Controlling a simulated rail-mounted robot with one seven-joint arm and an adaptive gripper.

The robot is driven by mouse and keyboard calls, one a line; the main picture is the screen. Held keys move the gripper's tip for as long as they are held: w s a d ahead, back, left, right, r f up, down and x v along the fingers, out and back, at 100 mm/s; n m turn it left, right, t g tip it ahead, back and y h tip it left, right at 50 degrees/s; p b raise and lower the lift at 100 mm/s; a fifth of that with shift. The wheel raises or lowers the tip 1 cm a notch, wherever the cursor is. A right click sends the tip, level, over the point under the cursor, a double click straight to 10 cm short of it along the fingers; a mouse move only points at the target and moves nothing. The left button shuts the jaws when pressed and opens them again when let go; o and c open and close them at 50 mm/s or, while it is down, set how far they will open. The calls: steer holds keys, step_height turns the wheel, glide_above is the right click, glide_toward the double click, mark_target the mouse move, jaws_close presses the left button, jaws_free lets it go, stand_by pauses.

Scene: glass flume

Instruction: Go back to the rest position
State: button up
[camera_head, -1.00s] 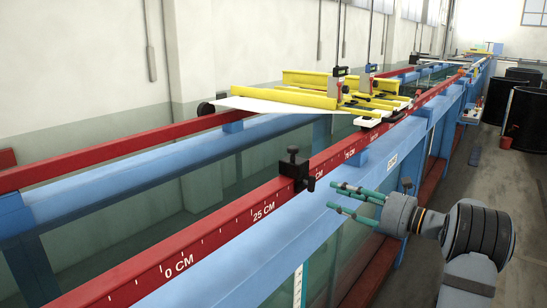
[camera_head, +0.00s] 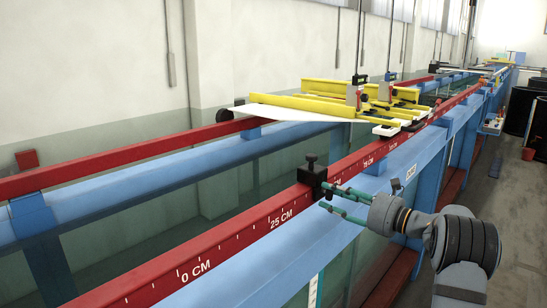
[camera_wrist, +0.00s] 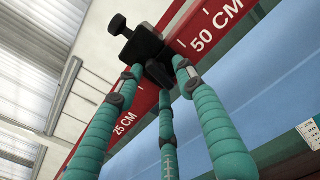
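My three-fingered gripper (camera_head: 328,196) has teal fingers with dark tips. In the head view it points left at the black clamp (camera_head: 312,178) on the near red rail. The fingertips are spread apart, close by the clamp's right side. In the wrist view the fingers reach up toward the same clamp (camera_wrist: 140,45), with their tips around its lower part. Whether they touch it I cannot tell. No object hangs in the fingers.
The near red rail (camera_head: 235,243) carries a centimetre scale and runs above the blue flume frame (camera_head: 240,290). A yellow carriage (camera_head: 325,104) with a white sheet (camera_head: 290,112) spans the rails farther back.

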steer(key=v, duration=1.2)
steer(key=x, duration=1.2)
steer(key=shift+a, duration=0.1)
steer(key=shift+f+n+b, duration=0.5)
steer(key=shift+n+b, duration=0.3)
steer(key=shift+b, duration=0.35)
steer(key=shift+w+n+b, duration=0.1)
steer(key=shift+n+b, duration=0.35)
steer(key=shift+n, duration=0.45)
steer(key=n, duration=0.2)
steer(key=n+b, duration=0.1)
steer(key=shift+d+r, duration=0.2)
steer(key=shift+d, duration=0.05)
steer(key=s+d+n+b, duration=0.5)
steer(key=s+d+n, duration=0.1)
steer(key=d, duration=0.1)
steer(key=shift+s+d+r+b, duration=0.15)
steer(key=shift+s+d+b, duration=0.1)
steer(key=shift+d+b, duration=0.15)
